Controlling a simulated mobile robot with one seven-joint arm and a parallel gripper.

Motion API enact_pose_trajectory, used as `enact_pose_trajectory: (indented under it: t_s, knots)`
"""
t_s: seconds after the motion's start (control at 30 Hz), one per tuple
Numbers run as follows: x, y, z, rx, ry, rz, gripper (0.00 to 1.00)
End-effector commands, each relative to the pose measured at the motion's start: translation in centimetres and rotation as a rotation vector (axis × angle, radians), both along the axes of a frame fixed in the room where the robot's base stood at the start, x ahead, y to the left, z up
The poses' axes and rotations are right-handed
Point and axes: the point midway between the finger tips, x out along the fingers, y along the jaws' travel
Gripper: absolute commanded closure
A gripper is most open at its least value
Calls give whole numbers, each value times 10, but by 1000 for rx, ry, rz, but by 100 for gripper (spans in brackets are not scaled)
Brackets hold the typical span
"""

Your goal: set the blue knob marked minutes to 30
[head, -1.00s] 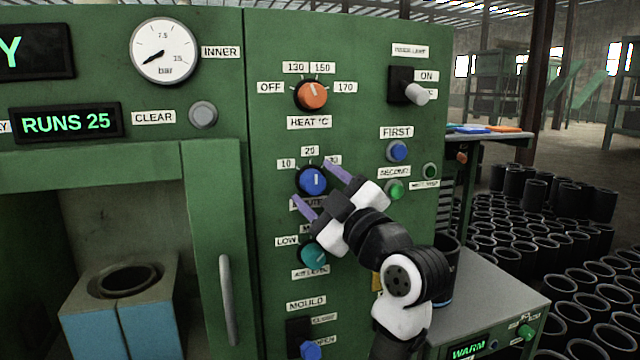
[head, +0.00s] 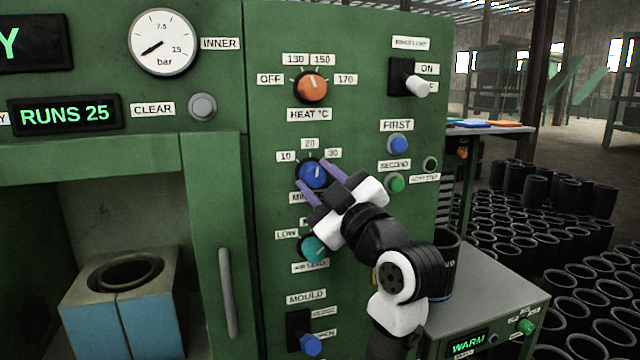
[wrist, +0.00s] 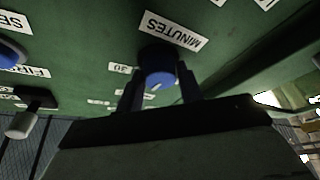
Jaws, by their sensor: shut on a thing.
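The blue minutes knob (head: 313,176) is on the green panel, below labels 10, 20 and 30 (head: 333,153). Its pale pointer mark looks near upright, towards 20; the exact angle is hard to tell. My gripper (head: 312,173) reaches in from the lower right, its two purple fingers on either side of the knob, shut on it. The wrist view shows the blue knob (wrist: 158,68) between the dark fingers, with the MINUTES label (wrist: 174,30) beside it. In the head view that label is partly hidden by a finger.
The orange heat knob (head: 311,87) is above and the teal knob (head: 313,248) is close below my gripper. A toggle switch (head: 416,86), a blue button (head: 398,145) and a green button (head: 396,184) are to the right. A door handle (head: 226,292) stands out at lower left.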

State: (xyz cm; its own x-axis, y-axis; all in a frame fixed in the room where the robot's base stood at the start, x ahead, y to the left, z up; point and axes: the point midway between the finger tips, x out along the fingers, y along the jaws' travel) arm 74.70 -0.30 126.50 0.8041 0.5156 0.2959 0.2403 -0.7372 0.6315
Motion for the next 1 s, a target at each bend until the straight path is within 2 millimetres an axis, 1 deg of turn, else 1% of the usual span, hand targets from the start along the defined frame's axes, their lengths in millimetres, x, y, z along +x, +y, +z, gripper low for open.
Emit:
enact_pose_trajectory:
  t_s: [0.1,0.6,0.8,1.0]
  knots:
    - [-1,1,-3,76,25,0,86]
    - [-2,4,-1,468,151,2,86]
    - [-1,4,-1,577,188,1,86]
    - [-2,4,-1,640,208,-1,86]
